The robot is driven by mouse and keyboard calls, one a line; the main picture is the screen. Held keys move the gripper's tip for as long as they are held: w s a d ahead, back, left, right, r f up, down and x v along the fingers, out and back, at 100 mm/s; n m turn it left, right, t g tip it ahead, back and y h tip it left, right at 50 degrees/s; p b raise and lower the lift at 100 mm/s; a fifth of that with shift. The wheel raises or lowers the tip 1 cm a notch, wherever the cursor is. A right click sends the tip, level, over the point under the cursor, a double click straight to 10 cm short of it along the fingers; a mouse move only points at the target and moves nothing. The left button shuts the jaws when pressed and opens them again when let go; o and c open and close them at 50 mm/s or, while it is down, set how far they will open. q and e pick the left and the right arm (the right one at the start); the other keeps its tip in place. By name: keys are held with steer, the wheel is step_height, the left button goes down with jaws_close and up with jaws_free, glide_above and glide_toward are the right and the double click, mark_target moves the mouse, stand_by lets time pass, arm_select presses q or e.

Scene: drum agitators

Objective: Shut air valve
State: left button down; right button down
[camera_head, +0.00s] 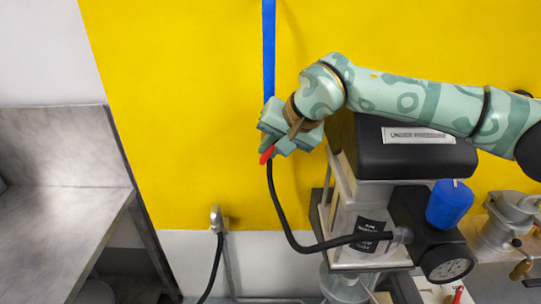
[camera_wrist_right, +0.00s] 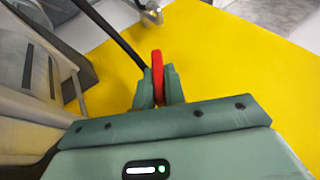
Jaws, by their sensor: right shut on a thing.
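The air valve's red handle (camera_head: 266,155) sits where a blue pipe (camera_head: 268,50) from above meets a black hose (camera_head: 275,200). The valve body is hidden behind my right gripper (camera_head: 270,146). In the right wrist view, the red handle (camera_wrist_right: 157,72) stands upright between the two fingers of my right gripper (camera_wrist_right: 158,88), which is shut on it. In the head view the handle's free end slants down and to the left. My left gripper is in neither view.
The hose runs down to a drum agitator with a black top (camera_head: 415,155), a blue cylinder (camera_head: 449,203) and a gauge (camera_head: 447,264). A metal table (camera_head: 60,190) stands at left. A second hose (camera_head: 213,270) hangs below a wall fitting (camera_head: 216,218). The yellow wall (camera_head: 180,120) at left centre is clear.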

steer(key=c, duration=1.5)
jaws_free()
steer(key=shift+o, duration=0.2)
steer(key=v, duration=1.6)
steer(key=shift+r, duration=0.2)
steer(key=shift+d, duration=0.1)
